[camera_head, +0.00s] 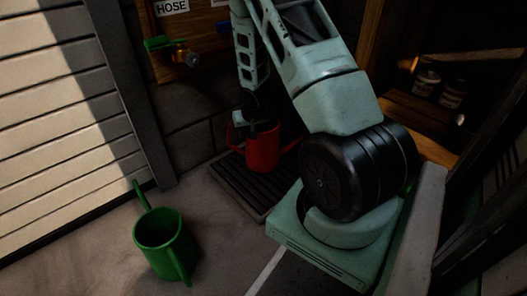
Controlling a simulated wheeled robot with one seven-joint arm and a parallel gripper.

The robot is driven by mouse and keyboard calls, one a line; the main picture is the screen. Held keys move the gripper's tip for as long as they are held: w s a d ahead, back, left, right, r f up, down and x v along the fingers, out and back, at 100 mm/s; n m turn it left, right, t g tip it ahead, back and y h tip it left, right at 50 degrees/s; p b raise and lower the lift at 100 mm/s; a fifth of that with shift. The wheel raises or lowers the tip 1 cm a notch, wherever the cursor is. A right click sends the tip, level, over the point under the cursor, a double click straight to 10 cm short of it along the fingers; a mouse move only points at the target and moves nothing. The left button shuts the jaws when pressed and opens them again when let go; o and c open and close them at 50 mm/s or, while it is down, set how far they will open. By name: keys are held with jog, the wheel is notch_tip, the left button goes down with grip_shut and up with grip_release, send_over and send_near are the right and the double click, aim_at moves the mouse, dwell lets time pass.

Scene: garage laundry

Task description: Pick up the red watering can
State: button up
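The red watering can (262,152) stands upright on a dark slatted mat (237,187) by the back wall. Its left side shows a handle or spout, and a red part sticks out at its right. My arm comes down from the top of the picture, and my gripper (262,125) is at the can's top rim. The gripper is dark against the shadow and partly hidden by the can and my arm. I cannot tell whether its fingers are apart or closed on the rim.
A green watering can (160,240) stands on the floor at the lower left. A tap with a green handle (165,43) sticks out of a wooden board under a HOSE label (172,6). Small jars (427,83) sit on a wooden shelf at the right. The floor around the green can is clear.

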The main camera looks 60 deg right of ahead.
grip_shut()
jog(key=shift+w+r, duration=0.1)
jog(key=shift+w, duration=0.05)
dwell(1.3)
